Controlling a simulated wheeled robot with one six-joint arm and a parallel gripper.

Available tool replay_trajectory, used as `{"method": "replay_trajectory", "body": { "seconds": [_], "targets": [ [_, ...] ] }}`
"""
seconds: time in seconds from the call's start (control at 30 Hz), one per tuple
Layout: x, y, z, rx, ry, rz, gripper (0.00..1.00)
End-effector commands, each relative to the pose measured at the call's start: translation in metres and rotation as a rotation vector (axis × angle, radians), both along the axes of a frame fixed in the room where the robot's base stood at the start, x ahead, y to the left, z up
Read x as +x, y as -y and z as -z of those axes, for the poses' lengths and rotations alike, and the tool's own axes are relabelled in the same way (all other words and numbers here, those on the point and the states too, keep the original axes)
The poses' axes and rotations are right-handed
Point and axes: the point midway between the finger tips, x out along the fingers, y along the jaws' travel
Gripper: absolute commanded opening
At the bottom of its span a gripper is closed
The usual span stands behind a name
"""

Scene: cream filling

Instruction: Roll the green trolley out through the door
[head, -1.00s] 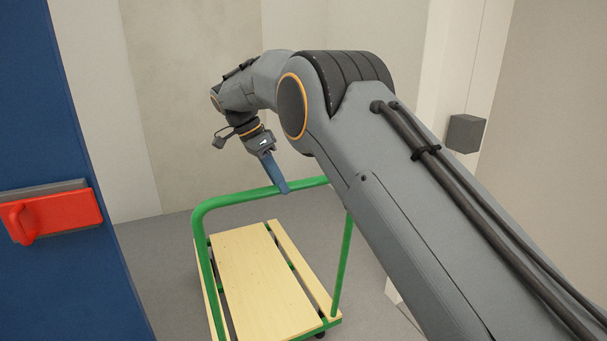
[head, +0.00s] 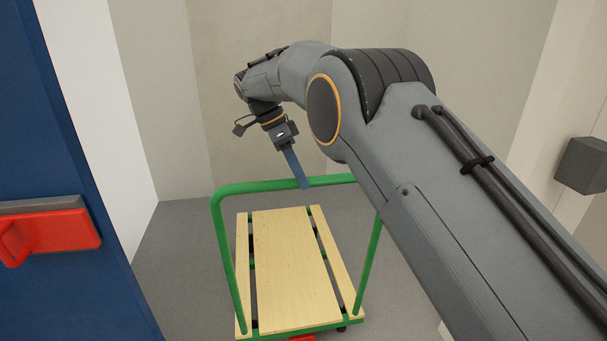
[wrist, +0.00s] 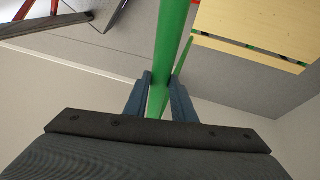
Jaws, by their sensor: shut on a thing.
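The green trolley (head: 230,268) stands ahead of me on the grey floor, with a pale slatted wooden deck (head: 290,265) and a raised green push handle. My gripper (head: 304,186) is at the top bar of the handle. In the wrist view, the blue fingers of my gripper (wrist: 161,95) are on both sides of the green bar (wrist: 171,45) and shut on it. The trolley's wheels are mostly hidden. The blue door (head: 50,130), with a red latch handle (head: 50,236), is at the left edge.
A dark grey box (head: 582,163) is on the pale wall at the right. Beige wall panels (head: 260,100) close off the far side. Grey floor (head: 180,260) is clear between the blue door and the trolley. My arm covers much of the right side.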

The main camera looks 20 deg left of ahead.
Motion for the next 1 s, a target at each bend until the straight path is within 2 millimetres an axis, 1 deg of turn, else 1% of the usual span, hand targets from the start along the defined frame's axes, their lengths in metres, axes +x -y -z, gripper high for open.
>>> {"method": "replay_trajectory", "body": {
  "seconds": [0.23, 0.27, 0.3, 0.37, 0.73, 0.83, 1.0],
  "targets": [
    [0.002, 0.002, -0.001, -0.001, 0.003, 0.002, 0.00],
    [0.002, 0.002, -0.001, -0.001, 0.003, 0.002, 0.25],
    [0.002, 0.002, -0.001, -0.001, 0.003, 0.002, 0.32],
    [0.002, 0.001, -0.001, -0.001, 0.003, 0.001, 0.42],
    [-0.002, -0.004, -0.003, 0.001, 0.002, -0.005, 0.42],
    [-0.001, -0.007, -0.010, 0.003, 0.004, -0.005, 0.42],
    [-0.002, -0.017, -0.031, 0.002, 0.003, -0.005, 0.42]
  ]
}}
